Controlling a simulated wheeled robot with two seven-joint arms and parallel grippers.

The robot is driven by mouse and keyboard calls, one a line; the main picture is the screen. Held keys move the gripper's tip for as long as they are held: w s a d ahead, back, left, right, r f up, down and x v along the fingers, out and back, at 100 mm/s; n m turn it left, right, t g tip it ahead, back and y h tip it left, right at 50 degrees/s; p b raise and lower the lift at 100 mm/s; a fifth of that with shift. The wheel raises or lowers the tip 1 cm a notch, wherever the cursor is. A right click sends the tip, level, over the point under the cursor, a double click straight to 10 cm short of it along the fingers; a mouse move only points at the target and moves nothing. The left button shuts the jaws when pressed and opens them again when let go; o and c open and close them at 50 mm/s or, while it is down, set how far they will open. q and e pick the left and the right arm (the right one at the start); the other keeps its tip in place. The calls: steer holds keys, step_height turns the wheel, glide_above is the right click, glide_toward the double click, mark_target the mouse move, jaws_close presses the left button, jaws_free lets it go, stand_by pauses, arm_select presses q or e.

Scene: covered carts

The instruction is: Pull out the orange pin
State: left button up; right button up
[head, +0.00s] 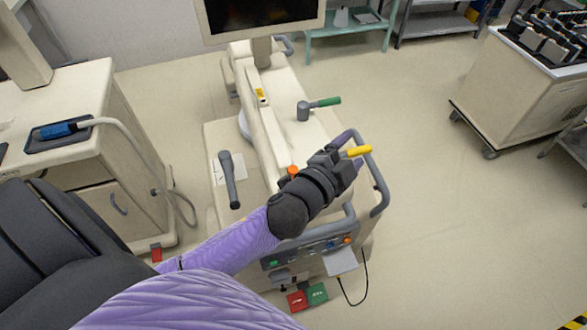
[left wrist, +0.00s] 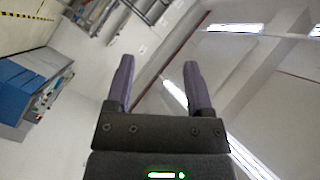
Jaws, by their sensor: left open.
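The orange pin (head: 292,170) shows only as a small round orange head on the pale cart (head: 222,135), just left of my left wrist. My arm hides what lies beneath and beside it. My left gripper (head: 350,148) reaches over the cart's right side, past the pin, and points away from it. In the left wrist view my left gripper (left wrist: 158,65) has its two purple fingers apart with nothing between them; the pin is not seen there. My right gripper is in neither view.
The floor right (head: 440,220) is clear.

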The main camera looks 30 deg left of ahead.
arm_select(q)
steer(key=d+r+m+h, duration=0.7)
steer(key=r+m+h, duration=0.15)
steer(key=m, duration=0.25)
steer(key=m+g+y+p, duration=0.3)
steer(key=m+g+y, duration=0.8)
steer(key=m+g, duration=0.8)
glide_above(293, 169)
steer(key=f, duration=0.2)
steer(key=f+m+t, duration=0.1)
steer(key=f, duration=0.2)
steer(key=f+m+t, duration=0.1)
steer(key=f, duration=0.2)
steer(key=shift+d+f+h, duration=0.25)
steer(key=shift+d, duration=0.15)
steer(key=shift+a+r, duration=0.1)
steer(key=shift+a, duration=0.4)
